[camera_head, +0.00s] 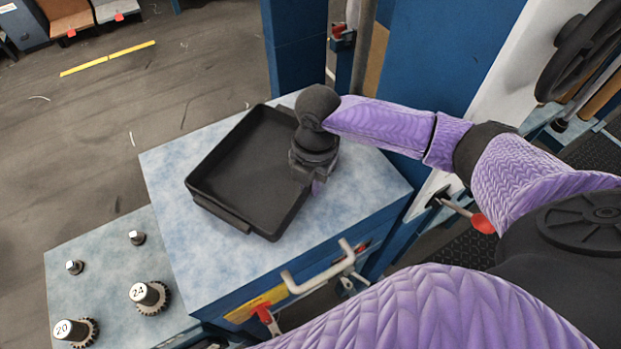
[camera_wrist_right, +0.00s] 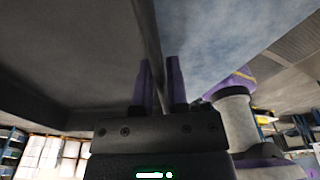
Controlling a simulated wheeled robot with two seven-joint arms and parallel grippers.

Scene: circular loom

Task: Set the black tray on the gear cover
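The black tray (camera_head: 245,165) is a shallow, rectangular open pan. It appears to lie on the pale blue, mottled top of the gear cover (camera_head: 352,208), though a small gap beneath it would be hard to see. My right gripper (camera_head: 305,172) is at the tray's right-hand wall. In the right wrist view, the two purple fingers (camera_wrist_right: 160,85) stand on either side of the tray's wall (camera_wrist_right: 147,30), close together, and appear shut on it. The dark tray fills the left of that view. My left gripper is not in view.
A lower pale ledge (camera_head: 95,265) at left holds gears marked 24 (camera_head: 148,296) and 20 (camera_head: 75,331), and two small pegs. A white handle (camera_head: 320,270) is on the cover's front. A blue column (camera_head: 297,50) rises behind. Bare cover top shows left and right of the tray.

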